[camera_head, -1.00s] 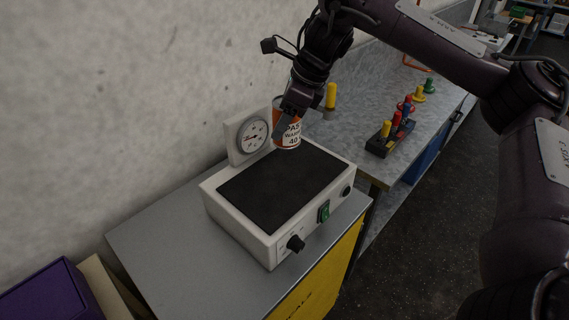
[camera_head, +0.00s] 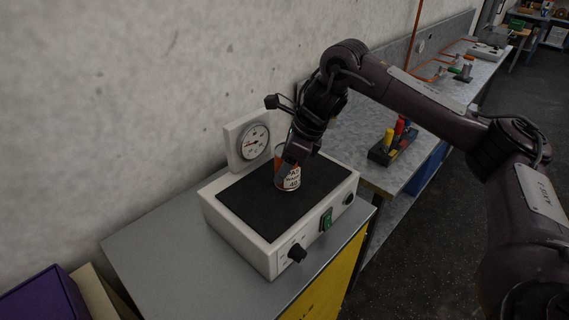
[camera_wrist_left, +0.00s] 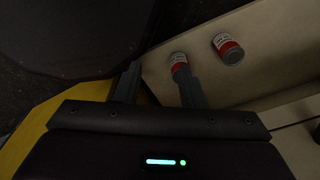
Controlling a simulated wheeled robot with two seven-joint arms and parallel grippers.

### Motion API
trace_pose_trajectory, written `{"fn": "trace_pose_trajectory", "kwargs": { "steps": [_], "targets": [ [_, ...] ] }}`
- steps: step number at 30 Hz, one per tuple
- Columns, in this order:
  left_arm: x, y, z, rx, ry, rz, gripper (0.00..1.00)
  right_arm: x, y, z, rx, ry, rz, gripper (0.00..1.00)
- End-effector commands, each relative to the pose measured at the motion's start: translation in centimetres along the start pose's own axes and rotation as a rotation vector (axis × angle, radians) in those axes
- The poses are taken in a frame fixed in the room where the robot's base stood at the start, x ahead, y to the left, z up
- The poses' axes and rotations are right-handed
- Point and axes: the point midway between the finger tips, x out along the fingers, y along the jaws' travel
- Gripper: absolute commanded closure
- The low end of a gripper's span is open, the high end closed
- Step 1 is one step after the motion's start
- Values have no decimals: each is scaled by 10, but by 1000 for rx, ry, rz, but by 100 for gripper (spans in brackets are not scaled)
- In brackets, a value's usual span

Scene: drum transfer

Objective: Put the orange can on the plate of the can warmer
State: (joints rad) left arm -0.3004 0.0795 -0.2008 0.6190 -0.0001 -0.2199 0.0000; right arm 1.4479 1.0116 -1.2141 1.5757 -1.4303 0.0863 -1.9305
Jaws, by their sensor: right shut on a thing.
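The orange can (camera_head: 291,183) has a white label band and is upright over the black plate (camera_head: 250,200) of the can warmer (camera_head: 236,226). My right gripper (camera_head: 291,160) is shut on the can and hides part of its upper side. The can's base is at or just above the plate; I cannot tell whether it touches.
The warmer stands on a grey-topped yellow cabinet (camera_head: 150,246) against a concrete wall. A rack with coloured handles (camera_head: 391,150) is on the bench to the right. A purple box (camera_head: 42,300) is at lower left. Red-and-white cans (camera_wrist_left: 229,48) lie in a pale tray in the left wrist view.

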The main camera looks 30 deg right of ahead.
Motion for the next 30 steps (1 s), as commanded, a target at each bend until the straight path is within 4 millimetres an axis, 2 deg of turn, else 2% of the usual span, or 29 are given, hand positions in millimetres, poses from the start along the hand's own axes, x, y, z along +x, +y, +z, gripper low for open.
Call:
{"fn": "trace_pose_trajectory", "kwargs": {
  "steps": [4, 5, 9, 20, 23, 26, 30],
  "targets": [
    [3, 0, 0, 0, 0, 0, 64, 3, 0, -1, 0, -1, 0, 80],
    [2, 0, 0, 0, 0, 0, 64, 3, 0, -1, 0, 0, 1, 43],
    [2, 0, 0, 0, 0, 0, 64, 3, 0, -1, 0, 1, 1, 25],
    [-1, 0, 0, -1, 0, 0, 64, -3, 0, 1, 0, 0, -1, 25],
    [-3, 0, 0, -1, 0, -1, 64, -17, -1, 1, -1, -1, -2, 25],
    [-6, 0, -1, -1, 1, -1, 64, -37, -1, 2, 0, -3, -4, 25],
    [-19, -1, -2, -1, 1, -1, 64, -69, -1, 2, 0, -2, -5, 25]
  ]
}}
